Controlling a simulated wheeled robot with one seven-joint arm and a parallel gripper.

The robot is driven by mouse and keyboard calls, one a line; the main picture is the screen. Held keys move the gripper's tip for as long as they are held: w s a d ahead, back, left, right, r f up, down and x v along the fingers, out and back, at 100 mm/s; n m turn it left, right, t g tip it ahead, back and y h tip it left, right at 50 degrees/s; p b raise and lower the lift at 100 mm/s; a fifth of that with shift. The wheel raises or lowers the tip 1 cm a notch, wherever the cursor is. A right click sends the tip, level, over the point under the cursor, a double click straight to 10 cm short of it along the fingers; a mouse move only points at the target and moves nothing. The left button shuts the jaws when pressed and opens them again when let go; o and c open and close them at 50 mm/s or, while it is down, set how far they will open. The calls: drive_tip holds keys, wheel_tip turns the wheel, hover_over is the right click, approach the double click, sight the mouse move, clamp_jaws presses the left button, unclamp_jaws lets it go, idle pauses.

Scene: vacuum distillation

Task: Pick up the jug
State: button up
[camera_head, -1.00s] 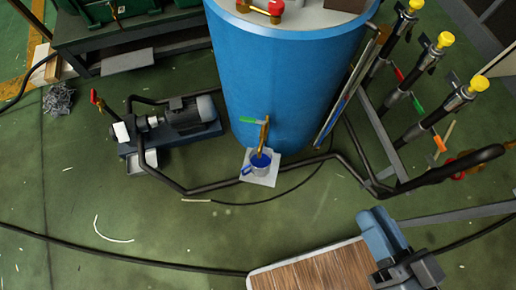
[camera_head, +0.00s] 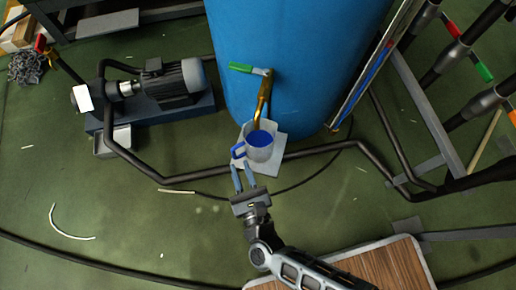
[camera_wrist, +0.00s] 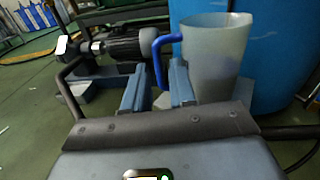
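The jug (camera_head: 261,154) is a pale, translucent vessel with a blue handle (camera_head: 238,149) and blue inside its mouth. It stands upright on a light square plate (camera_head: 271,171) below the tap of the blue tank. My gripper (camera_head: 243,174) is open and empty in front of the jug, on its handle side. In the wrist view the jug (camera_wrist: 215,58) is right of centre, and its handle shows beyond and between the two fingers of my gripper (camera_wrist: 157,88). Whether a finger touches the handle I cannot tell.
The blue tank (camera_head: 300,60) rises right behind the jug, with a brass tap (camera_head: 264,95) and green lever above it. A pump (camera_head: 160,90) stands on the left. Dark pipes (camera_head: 330,150) run low behind and beside the jug. The green floor in front is mostly clear.

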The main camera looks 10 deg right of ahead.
sight(234, 155)
drive_tip(key=shift+w+a+f+m, duration=0.3)
drive_tip(key=shift+f, duration=0.15)
drive_tip(key=shift+w+a, duration=0.1)
drive_tip(key=shift+w, duration=0.25)
drive_tip(key=w+b, duration=0.1)
drive_tip(key=w, duration=0.5)
drive_tip(key=shift+w+a+b, duration=0.15)
drive_tip(key=shift+w+b, duration=0.25)
clamp_jaws()
